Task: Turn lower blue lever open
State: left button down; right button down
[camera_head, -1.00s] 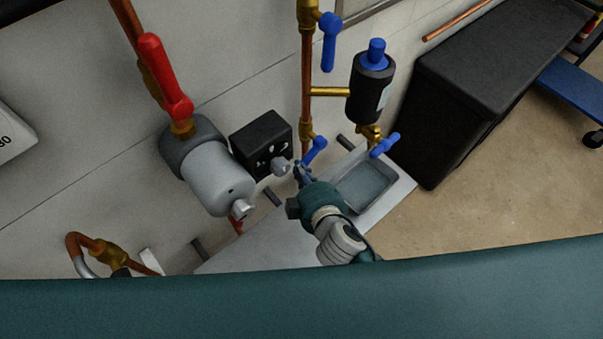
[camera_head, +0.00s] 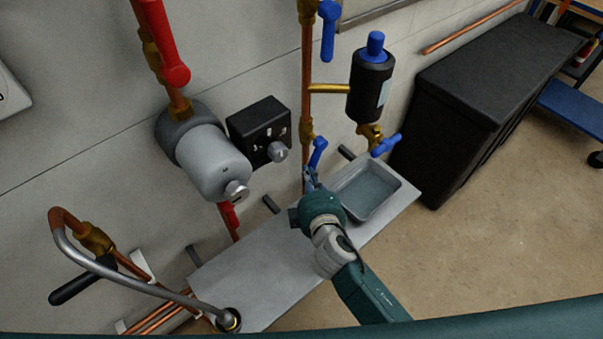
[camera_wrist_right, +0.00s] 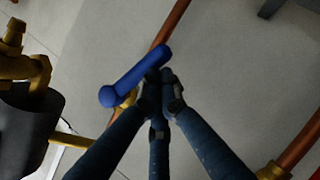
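The lower blue lever (camera_head: 318,152) sits on a brass valve low on the vertical copper pipe. It slants down and slightly left in the head view. In the right wrist view the blue lever (camera_wrist_right: 136,75) lies diagonally near the fingertips. My right gripper (camera_head: 310,179) is just below the lever's free end. In the right wrist view the gripper (camera_wrist_right: 163,82) has its dark fingers drawn together close by the lever's end; no part of the lever shows between them. Whether they touch it is unclear. My left gripper is not in view.
An upper blue lever (camera_head: 329,30) hangs on the same pipe. A black filter (camera_head: 370,88) with another blue lever (camera_head: 385,145) stands right. A grey tray (camera_head: 395,190) lies below. A grey pump (camera_head: 208,160) and black box (camera_head: 259,130) are left; a black cabinet (camera_head: 455,100) is right.

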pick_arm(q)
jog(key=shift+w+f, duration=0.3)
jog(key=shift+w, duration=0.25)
pick_arm(e)
jog(key=shift+w+d+f, duration=0.7)
jog(key=shift+f, duration=0.15)
